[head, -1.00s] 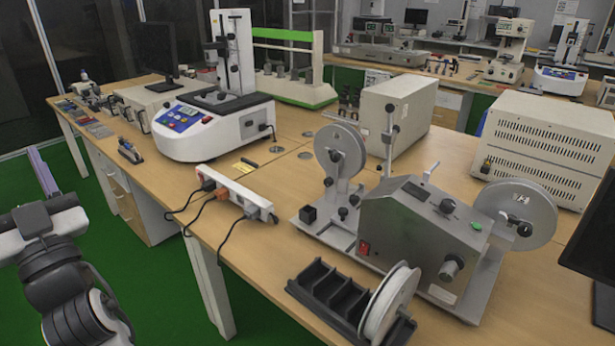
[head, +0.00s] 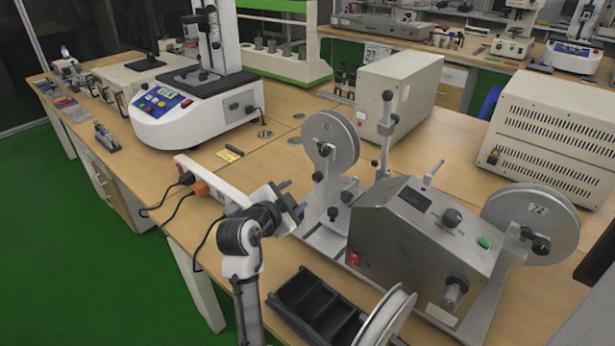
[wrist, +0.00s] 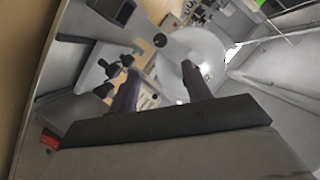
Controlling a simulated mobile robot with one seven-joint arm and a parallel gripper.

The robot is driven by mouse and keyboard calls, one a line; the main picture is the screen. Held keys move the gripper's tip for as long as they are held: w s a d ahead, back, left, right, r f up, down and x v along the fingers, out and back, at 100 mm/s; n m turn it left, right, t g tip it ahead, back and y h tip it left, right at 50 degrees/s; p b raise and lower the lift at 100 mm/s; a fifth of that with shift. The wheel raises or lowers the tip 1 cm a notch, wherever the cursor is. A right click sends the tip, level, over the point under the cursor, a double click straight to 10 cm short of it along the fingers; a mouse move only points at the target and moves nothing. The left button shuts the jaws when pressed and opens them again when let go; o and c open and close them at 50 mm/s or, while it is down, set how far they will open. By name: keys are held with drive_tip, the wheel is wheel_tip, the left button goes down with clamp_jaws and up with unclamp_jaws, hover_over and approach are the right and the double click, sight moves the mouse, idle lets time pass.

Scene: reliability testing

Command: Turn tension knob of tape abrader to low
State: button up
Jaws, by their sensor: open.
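The tape abrader (head: 405,245) is a grey metal box on a base plate, with a reel (head: 331,140) at its left and another reel (head: 530,218) at its right. It has a dark top knob (head: 452,218) and a larger silver-and-black front knob (head: 454,293). I cannot read which is the tension knob. My gripper (head: 293,198) is open and empty, left of the box and near the left reel's stand, apart from both knobs. In the wrist view, its two purple fingers (wrist: 160,88) are spread, with a pale reel (wrist: 195,55) beyond them.
A white power strip (head: 215,185) with cables lies behind my arm. A beige box (head: 398,95) stands behind the abrader. A red switch (head: 354,258) is on its front.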

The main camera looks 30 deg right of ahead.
sight(316, 178)
drive_tip(key=p+x, duration=0.3)
drive_tip(key=x, duration=1)
drive_tip(key=shift+w+d, duration=0.15)
drive_tip(key=shift+w, duration=0.05)
drive_tip(key=c, duration=1)
